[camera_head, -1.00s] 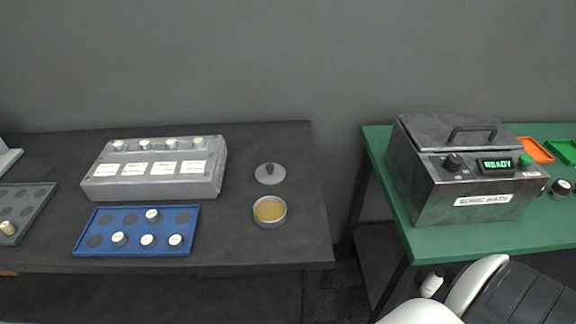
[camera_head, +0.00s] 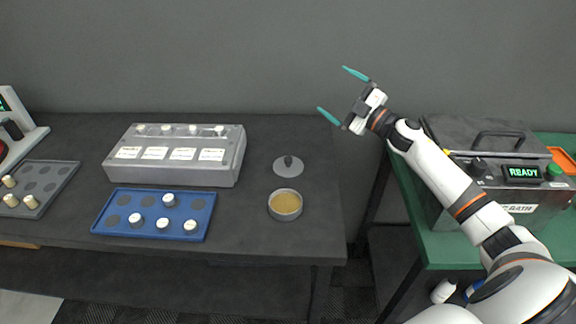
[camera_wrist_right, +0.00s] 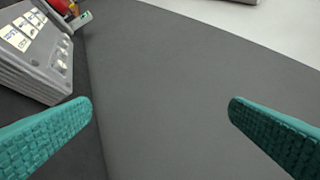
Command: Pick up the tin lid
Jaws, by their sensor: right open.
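The tin lid (camera_head: 288,166) is a flat grey disc with a dark knob. It lies on the dark table, just behind a round tin (camera_head: 285,204) with yellowish contents. My right gripper (camera_head: 338,92) is open and empty, with teal fingers spread wide. In the head view it appears up and to the right of the lid, apart from it. In the right wrist view the two fingers (camera_wrist_right: 160,125) show at either side with nothing between them, and the lid is not in that view. My left gripper is not in view.
A grey box with labels (camera_head: 180,174) stands left of the lid; it also shows in the right wrist view (camera_wrist_right: 40,80). A blue tray (camera_head: 120,226) with several vials lies in front of it. A sonic bath (camera_head: 500,135) stands on the green table (camera_head: 420,232) at right.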

